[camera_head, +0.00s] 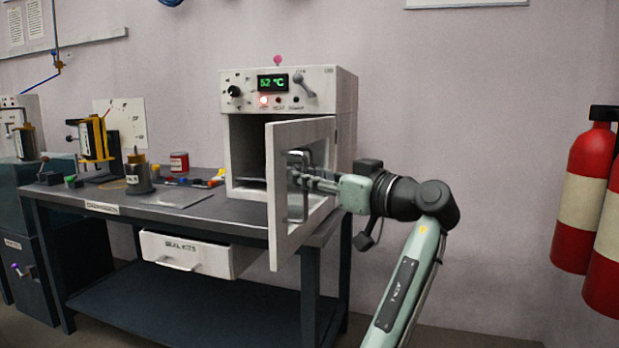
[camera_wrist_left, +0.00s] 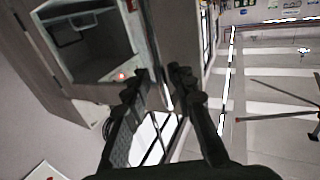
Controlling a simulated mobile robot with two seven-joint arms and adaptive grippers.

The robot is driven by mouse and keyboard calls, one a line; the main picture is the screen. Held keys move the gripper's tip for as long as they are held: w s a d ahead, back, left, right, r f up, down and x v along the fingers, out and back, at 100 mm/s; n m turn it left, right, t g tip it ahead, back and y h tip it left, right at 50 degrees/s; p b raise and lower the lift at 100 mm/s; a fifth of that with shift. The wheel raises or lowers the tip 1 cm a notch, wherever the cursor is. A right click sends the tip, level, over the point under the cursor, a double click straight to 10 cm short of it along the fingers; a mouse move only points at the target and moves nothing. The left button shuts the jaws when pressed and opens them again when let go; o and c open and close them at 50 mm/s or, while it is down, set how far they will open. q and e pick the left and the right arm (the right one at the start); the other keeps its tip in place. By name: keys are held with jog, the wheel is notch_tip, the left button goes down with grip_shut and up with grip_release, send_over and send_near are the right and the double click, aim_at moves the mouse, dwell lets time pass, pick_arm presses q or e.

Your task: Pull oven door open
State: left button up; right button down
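The white oven (camera_head: 345,95) stands on the bench's right end with its door (camera_head: 275,235) swung well open toward the front. A metal bar handle (camera_head: 291,212) is on the door's outer face. My left gripper (camera_head: 304,181) is at this handle, its fingers around the bar's middle. In the left wrist view, the gripper (camera_wrist_left: 161,82) has its two fingertips on either side of the bar, close to it; the exact contact is hard to see. My right gripper is in neither view.
A drawer (camera_head: 190,254) hangs partly open under the bench. Pump parts, a red can (camera_head: 179,162) and small colored items lie on the bench left of the oven. Red fire extinguishers (camera_head: 588,165) stand at the far right. The wall between oven and extinguishers is clear.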

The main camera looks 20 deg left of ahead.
pick_arm(q)
jog(key=shift+d, duration=0.15)
jog(key=v, duration=1.1)
jog(key=shift+s+d, duration=0.15)
jog(key=shift+d, duration=0.2)
jog(key=shift+r, duration=0.1)
